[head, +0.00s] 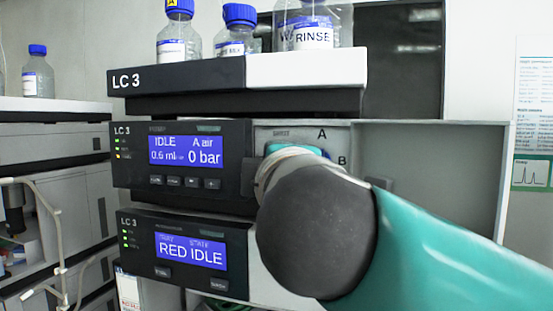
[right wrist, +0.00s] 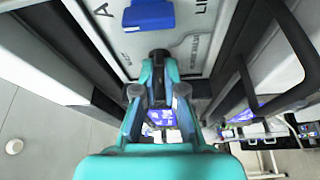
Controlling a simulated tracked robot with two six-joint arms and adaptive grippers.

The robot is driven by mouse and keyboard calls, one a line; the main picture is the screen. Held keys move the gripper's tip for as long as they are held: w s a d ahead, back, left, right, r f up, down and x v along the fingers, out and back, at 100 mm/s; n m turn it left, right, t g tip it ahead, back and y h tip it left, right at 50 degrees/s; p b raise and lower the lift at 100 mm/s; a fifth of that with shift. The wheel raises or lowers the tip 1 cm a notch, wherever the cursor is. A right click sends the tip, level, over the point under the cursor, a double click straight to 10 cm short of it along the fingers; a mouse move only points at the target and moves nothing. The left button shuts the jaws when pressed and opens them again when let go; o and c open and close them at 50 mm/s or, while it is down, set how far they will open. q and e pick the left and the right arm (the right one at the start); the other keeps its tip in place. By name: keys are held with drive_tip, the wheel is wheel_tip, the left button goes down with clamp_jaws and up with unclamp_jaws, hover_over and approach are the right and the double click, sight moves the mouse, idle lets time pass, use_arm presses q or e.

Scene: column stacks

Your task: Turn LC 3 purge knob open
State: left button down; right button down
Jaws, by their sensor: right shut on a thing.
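The LC 3 stack shows in the head view, with a pump module (head: 185,155) whose screen reads IDLE, A air, 0.6 ml, 0 bar. To the right of that screen is a grey valve panel (head: 300,133) with letters A and B, mostly hidden by my right arm. In the right wrist view my right gripper (right wrist: 158,66) is at this panel, with its teal fingers closed around a small dark knob (right wrist: 158,54). The knob's turn position cannot be told. A blue part (right wrist: 148,14) is on the panel beyond the fingertips. My left gripper is not in view.
Blue-capped bottles (head: 238,28), one labelled RINSE (head: 312,30), stand in the tray (head: 190,78) on top. A lower module (head: 190,255) reads RED IDLE. Another instrument stack (head: 50,145) stands at left. An open recess is right of the panel.

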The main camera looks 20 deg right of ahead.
drive_tip(key=shift+a+f, duration=0.1)
drive_tip(key=shift+f, duration=0.1)
drive_tip(key=c, duration=1.3)
unclamp_jaws()
drive_tip(key=shift+o, duration=0.2)
drive_tip(key=shift+r, duration=0.1)
drive_tip(key=v, duration=0.7)
drive_tip(key=shift+s, duration=0.2)
